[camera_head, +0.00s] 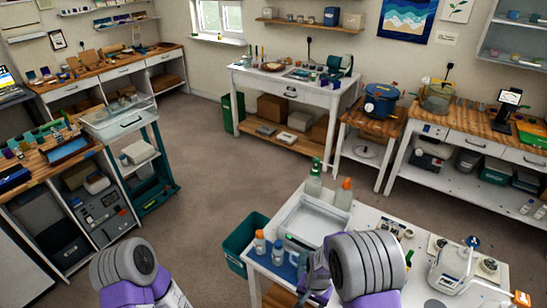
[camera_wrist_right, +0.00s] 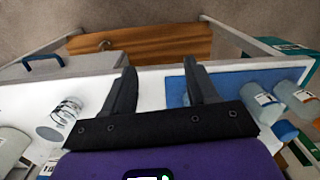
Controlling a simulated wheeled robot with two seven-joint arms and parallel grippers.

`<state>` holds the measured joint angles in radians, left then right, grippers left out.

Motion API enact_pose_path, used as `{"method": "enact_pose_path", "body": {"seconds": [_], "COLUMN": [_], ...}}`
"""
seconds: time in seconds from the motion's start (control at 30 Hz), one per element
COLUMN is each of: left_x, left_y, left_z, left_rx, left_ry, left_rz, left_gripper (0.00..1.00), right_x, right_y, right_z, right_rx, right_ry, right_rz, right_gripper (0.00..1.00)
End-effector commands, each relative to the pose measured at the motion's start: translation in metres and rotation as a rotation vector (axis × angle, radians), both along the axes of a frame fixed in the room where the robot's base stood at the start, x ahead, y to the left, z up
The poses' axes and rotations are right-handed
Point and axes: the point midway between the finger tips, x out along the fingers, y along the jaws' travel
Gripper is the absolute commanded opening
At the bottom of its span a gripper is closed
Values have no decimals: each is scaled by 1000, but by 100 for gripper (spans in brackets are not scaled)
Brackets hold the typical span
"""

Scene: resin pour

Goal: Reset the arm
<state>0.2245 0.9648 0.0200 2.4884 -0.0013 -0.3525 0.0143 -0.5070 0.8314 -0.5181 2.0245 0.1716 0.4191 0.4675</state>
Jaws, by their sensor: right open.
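My right gripper (camera_wrist_right: 160,65) is open and empty in the right wrist view. Its two dark fingers are spread over the white worktable (camera_wrist_right: 155,88), near the edge of a blue mat (camera_wrist_right: 235,83). In the head view my right arm reaches in from the bottom, over the near white table (camera_head: 385,222). Its purple wrist shows beside the blue mat, but the fingers cannot be made out there. My left arm comes in at the lower left, over the floor. Only its grey and purple links show, and its gripper is out of view.
The near table holds a white tray (camera_head: 318,220), a green-capped bottle (camera_head: 314,183), an orange-capped bottle (camera_head: 344,194) and small bottles (camera_head: 260,242). A green bin (camera_head: 244,243) stands at its left. A small cart (camera_head: 140,155) stands left. The middle floor (camera_head: 215,190) is clear.

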Motion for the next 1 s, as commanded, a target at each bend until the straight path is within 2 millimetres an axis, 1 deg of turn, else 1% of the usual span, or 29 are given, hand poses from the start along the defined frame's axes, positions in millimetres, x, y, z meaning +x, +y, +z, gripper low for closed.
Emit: {"method": "enact_pose_path", "body": {"seconds": [0.03, 0.17, 0.2, 0.27, 0.3, 0.4, 0.5, 0.63, 0.77, 1.0], "left_x": [-1, -2, -2, -2, -2, -2, -2, -2, -2, -2], "left_y": [0, 0, 0, 0, 0, 0, 0, 0, 0, 0], "left_z": [-8, -24, -30, -40, -47, -61, -70, -77, -77, -76], "left_rx": [0, -1, -1, -1, -1, 0, 0, -1, -1, 0], "left_ry": [2, 3, 3, 3, 3, 2, 2, 3, 3, 2], "left_rz": [-1, -1, 0, 0, 0, 0, -1, -1, 0, -1], "left_gripper": [43, 43, 43, 43, 43, 43, 43, 43, 43, 43], "right_x": [-11, -42, -55, -76, -90, -119, -138, -150, -152, -152], "right_y": [-5, -13, -15, -14, -12, -3, 7, 16, 20, 19], "right_z": [-22, -70, -87, -113, -128, -154, -167, -171, -171, -170], "right_rx": [9, 48, 67, 104, 132, 203, 260, 303, 317, 316], "right_ry": [14, 27, 28, 27, 20, -9, -48, -91, -110, -110], "right_rz": [12, 68, 88, 122, 145, 192, 223, 243, 251, 251], "right_gripper": [58, 58, 58, 58, 58, 58, 58, 58, 58, 58]}}
